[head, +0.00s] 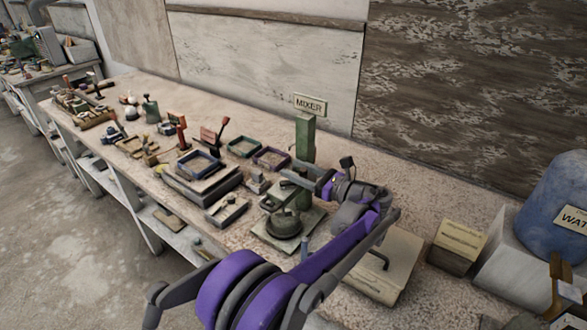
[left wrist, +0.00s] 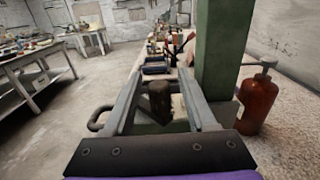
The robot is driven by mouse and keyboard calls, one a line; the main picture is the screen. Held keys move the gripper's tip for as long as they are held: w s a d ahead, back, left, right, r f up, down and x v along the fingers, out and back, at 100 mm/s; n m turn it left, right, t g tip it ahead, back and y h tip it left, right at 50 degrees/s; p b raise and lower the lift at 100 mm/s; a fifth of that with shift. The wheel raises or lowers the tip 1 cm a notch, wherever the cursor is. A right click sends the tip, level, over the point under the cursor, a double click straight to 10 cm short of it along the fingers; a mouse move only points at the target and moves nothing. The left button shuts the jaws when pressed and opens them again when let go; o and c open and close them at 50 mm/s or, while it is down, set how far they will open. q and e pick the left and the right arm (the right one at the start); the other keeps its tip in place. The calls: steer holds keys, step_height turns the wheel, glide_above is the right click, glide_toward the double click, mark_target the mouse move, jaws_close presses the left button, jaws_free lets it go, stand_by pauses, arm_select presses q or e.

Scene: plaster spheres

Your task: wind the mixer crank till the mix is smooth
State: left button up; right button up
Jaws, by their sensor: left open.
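The mixer has a green column (head: 305,140) under a sign reading MIXER (head: 310,104), with a round dark bowl (head: 284,224) on a flat base in front. The column also stands tall in the left wrist view (left wrist: 221,50). My left gripper (head: 288,176) is over the mixer beside the column. In the left wrist view its two fingers (left wrist: 163,78) are apart. A dark brown upright knob (left wrist: 159,100), apparently the crank handle, shows between them; I cannot tell whether they touch it. The mix inside the bowl cannot be made out.
Several trays, including a blue-rimmed one (head: 199,163), and small tools crowd the bench left of the mixer. A red-brown pump bottle (left wrist: 259,103) stands right of the column in the left wrist view. A yellowish box (head: 457,246) and blue water container (head: 556,205) are at right.

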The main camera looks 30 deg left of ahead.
arm_select(q)
steer(key=shift+a, duration=0.55)
steer(key=shift+c, duration=0.2)
jaws_close()
steer(key=n+g, duration=0.1)
steer(key=g, duration=0.1)
steer(key=n+g, duration=0.1)
steer(key=shift+w+a+g+p, duration=0.2)
steer(key=shift+a+g+p, duration=0.2)
steer(key=shift+s+a+n+g+h+p, duration=0.1)
steer(key=shift+a+n+g+h+p, duration=0.15)
steer(key=shift+n+g, duration=0.55)
steer(key=shift+a+n+g+h+p, duration=0.2)
steer(key=shift+n+g, duration=0.4)
steer(key=shift+g, duration=0.4)
steer(key=shift+d, duration=0.1)
